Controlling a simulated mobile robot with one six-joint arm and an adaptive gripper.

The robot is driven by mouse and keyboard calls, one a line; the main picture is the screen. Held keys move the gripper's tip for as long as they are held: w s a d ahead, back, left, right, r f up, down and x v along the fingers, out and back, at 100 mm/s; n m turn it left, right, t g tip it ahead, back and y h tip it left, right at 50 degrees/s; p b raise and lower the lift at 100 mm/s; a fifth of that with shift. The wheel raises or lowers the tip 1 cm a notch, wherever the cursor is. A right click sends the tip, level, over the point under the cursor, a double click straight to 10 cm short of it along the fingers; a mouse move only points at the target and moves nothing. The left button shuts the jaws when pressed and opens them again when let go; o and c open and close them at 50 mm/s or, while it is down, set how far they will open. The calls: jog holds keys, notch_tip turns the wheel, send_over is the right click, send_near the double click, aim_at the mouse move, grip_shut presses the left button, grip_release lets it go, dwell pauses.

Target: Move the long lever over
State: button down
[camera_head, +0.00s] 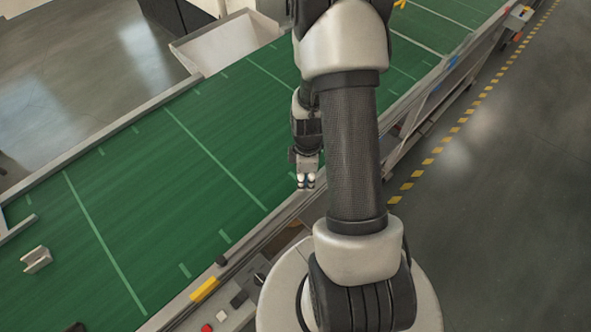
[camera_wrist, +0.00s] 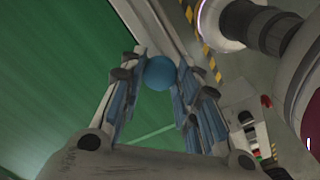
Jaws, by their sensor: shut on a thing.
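In the wrist view, a round blue knob (camera_wrist: 160,73) sits between the fingertips of my gripper (camera_wrist: 158,75). It looks like the end of the long lever; its shaft is not visible. The fingers are shut on the knob from both sides. In the head view, my gripper (camera_head: 306,182) points down over the near rail of the green conveyor. The knob cannot be made out clearly there, being small and close under my fingers.
The green conveyor belt (camera_head: 150,180) runs diagonally, with a small grey bracket (camera_head: 36,260) on it. A pale bin (camera_head: 225,45) stands at its far side. Controls, including a yellow block (camera_head: 204,290), line the near rail. A yellow-black floor stripe (camera_head: 440,150) runs at right.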

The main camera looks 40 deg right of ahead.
jog(key=shift+s, duration=0.2)
dwell(0.3)
jog(key=c, duration=1.6)
grip_release()
jog(key=shift+s, duration=0.1)
jog(key=o, duration=0.4)
jog(key=shift+s, duration=0.1)
